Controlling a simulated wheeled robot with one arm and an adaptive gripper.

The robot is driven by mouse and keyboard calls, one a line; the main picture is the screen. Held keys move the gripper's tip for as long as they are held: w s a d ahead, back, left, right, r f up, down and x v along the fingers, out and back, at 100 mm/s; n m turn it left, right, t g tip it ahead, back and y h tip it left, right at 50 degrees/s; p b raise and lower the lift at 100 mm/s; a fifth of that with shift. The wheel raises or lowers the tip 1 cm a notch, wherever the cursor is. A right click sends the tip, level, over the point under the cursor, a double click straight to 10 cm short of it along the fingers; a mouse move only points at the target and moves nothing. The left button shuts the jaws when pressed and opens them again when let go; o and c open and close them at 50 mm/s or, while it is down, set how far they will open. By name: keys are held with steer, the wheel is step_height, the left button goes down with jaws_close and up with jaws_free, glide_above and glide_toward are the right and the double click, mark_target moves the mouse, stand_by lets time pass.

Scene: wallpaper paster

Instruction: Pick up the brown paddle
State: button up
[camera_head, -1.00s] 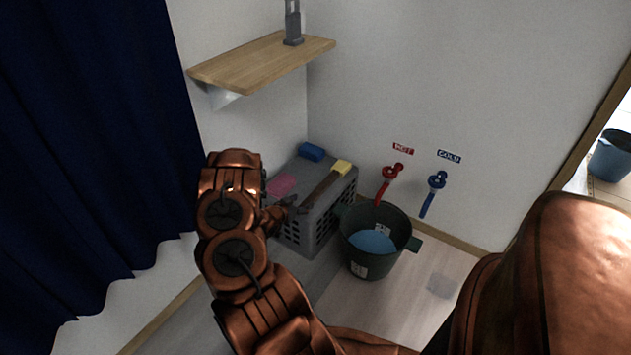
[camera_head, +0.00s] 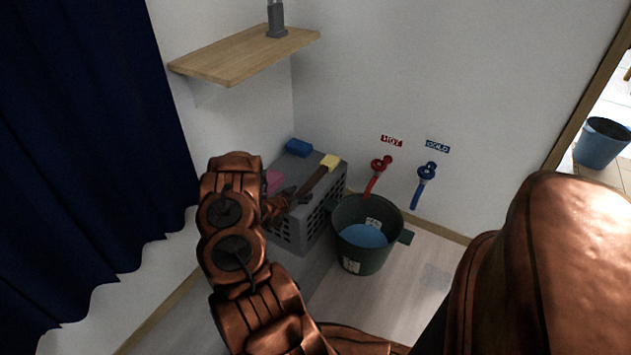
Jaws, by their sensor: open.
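The brown paddle (camera_head: 316,179) lies on top of a grey crate (camera_head: 302,225). It has a long brown handle and a pale yellow end (camera_head: 330,161) toward the back right. My gripper (camera_head: 296,196) is dark and small in the view, at the near end of the handle. It is open. I cannot tell whether its fingers are around the handle or only beside it. My copper arm comes up from the lower middle and hides part of the crate's left side.
A blue block (camera_head: 298,147) and a pink item (camera_head: 273,180) also lie on the crate. A dark green bucket (camera_head: 351,251) with blue contents stands right of it, below the red tap (camera_head: 376,172) and blue tap (camera_head: 423,184). A wooden shelf (camera_head: 240,56) juts out above.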

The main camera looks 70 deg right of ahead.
jaws_close()
steer(key=shift+r, duration=0.55)
step_height(320, 180, up, 3)
steer(key=shift+w+f+p, duration=0.1)
steer(key=shift+p, duration=0.85)
steer(key=a+r+p, duration=0.1)
steer(key=a+p, duration=0.2)
steer(key=a, duration=1.3)
steer(key=shift+w+r, duration=0.1)
steer(key=c, duration=0.6)
jaws_free()
jaws_close()
